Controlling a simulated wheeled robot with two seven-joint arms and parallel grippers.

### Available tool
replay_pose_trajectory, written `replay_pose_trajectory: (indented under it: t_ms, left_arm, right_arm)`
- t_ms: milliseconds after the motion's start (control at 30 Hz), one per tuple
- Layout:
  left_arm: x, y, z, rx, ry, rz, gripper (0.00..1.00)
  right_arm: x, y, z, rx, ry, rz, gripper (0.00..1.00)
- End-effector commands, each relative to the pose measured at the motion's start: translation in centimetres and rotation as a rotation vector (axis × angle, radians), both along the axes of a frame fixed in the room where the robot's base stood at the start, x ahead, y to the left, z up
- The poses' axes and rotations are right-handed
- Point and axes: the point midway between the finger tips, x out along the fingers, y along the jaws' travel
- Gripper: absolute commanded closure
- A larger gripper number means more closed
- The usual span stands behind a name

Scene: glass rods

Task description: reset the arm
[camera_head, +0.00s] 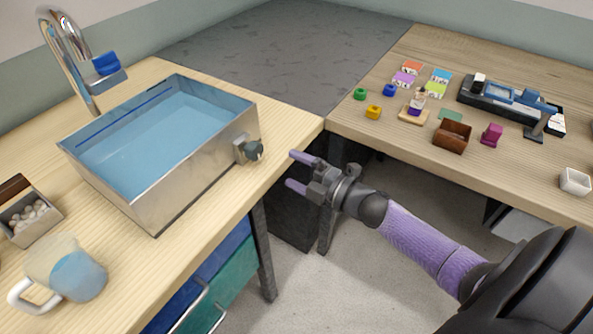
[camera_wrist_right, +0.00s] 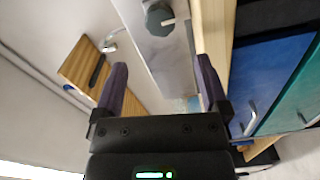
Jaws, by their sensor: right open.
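My right gripper (camera_head: 298,171) is open and empty. In the head view it hangs over the gap between the two tables, just right of the metal water tank and apart from it. Its two purple fingers also show spread apart in the right wrist view (camera_wrist_right: 160,85), with nothing between them. My right arm comes in from the lower right. My left gripper is in neither view. No glass rod can be made out.
The water tank (camera_head: 190,171) has a dark valve knob (camera_head: 254,150) close to my right gripper. A mug (camera_head: 78,276) and a box of white pebbles (camera_head: 28,216) stand on the left table. The right table (camera_head: 360,139) holds small coloured blocks and a brown box (camera_head: 452,136).

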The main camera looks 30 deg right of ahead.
Motion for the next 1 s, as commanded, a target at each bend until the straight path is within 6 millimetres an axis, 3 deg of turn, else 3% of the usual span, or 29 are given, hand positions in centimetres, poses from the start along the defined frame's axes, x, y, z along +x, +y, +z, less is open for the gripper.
replay_pose_trajectory:
  t_ms: [300,367,467,500,567,600,667,700,800,900,1000]
  left_arm:
    - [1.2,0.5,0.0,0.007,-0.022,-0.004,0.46]
    - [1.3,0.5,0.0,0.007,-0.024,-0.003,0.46]
    - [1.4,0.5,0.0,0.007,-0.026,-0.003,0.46]
    - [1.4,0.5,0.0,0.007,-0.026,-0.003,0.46]
    - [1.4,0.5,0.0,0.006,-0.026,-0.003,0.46]
    - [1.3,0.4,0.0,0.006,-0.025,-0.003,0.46]
    - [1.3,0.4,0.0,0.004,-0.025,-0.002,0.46]
    - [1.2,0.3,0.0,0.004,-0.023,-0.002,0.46]
    - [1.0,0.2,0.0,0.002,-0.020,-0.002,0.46]
    - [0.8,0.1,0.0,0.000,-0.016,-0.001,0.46]
    - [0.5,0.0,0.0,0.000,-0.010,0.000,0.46]
  right_arm:
    - [-0.1,-0.1,-0.4,0.009,0.012,-0.010,0.06]
    - [-0.5,-0.5,-2.3,0.050,0.075,-0.053,0.06]
    - [-3.2,-1.7,-9.6,0.190,0.307,-0.222,0.06]
    - [-5.2,-2.1,-13.3,0.258,0.430,-0.312,0.06]
    - [-9.1,-2.1,-18.7,0.350,0.615,-0.449,0.06]
    - [-12.0,-1.9,-21.9,0.404,0.731,-0.539,0.06]
    - [-17.0,-1.1,-26.0,0.471,0.902,-0.670,0.06]
    - [-20.5,-0.3,-28.3,0.509,1.012,-0.758,0.06]
    - [-29.0,2.0,-32.2,0.571,1.255,-0.955,0.06]
    - [-35.8,4.1,-33.9,0.598,1.430,-1.106,0.06]
    - [-39.8,5.4,-34.3,0.604,1.531,-1.196,0.06]
